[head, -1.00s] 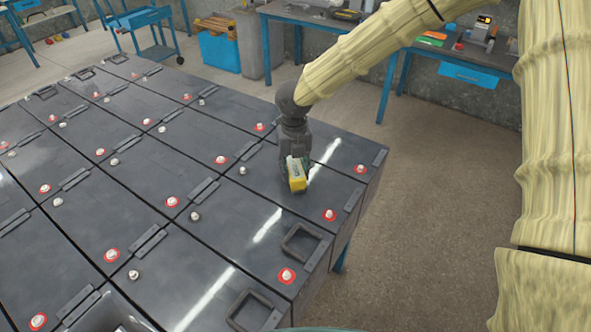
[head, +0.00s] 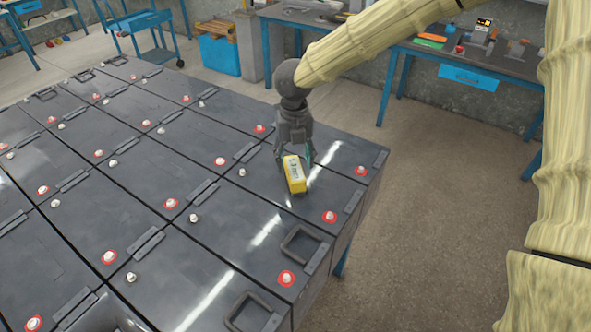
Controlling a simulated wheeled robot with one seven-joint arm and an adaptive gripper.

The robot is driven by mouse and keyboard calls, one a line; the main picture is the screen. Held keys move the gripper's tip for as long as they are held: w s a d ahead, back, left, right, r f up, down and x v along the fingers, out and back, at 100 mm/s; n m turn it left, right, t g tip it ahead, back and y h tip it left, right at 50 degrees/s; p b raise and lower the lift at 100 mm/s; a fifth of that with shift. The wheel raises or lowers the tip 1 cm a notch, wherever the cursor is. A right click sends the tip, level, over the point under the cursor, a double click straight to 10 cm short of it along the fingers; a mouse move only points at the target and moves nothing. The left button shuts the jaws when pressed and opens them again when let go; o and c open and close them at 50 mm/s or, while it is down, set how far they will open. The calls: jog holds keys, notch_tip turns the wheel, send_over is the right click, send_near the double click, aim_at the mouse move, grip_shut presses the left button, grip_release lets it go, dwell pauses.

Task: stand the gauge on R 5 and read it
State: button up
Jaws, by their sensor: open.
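The gauge (head: 295,177) is a small yellow block with a pale, dark-marked face. It appears to stand on the dark lid of a battery (head: 318,192) near the right end of the rows, leaning slightly in the picture. My gripper (head: 296,158) is open just above and behind the gauge, its fingers spread to either side of the gauge's top. Whether a finger still touches it I cannot tell. No R 5 label is legible, and the reading is too small to make out.
Rows of dark batteries with red-ringed terminals (head: 330,216) and raised handles (head: 304,243) surround the gauge. A workbench (head: 400,45) with tools stands behind, with a blue bin (head: 219,54) and a blue cart (head: 150,35) to the left. The floor at right is clear.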

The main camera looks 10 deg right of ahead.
aim_at(295, 168)
notch_tip(295, 168, up, 7)
jog(key=b, duration=0.1)
jog(key=shift+r, duration=0.2)
dwell(0.4)
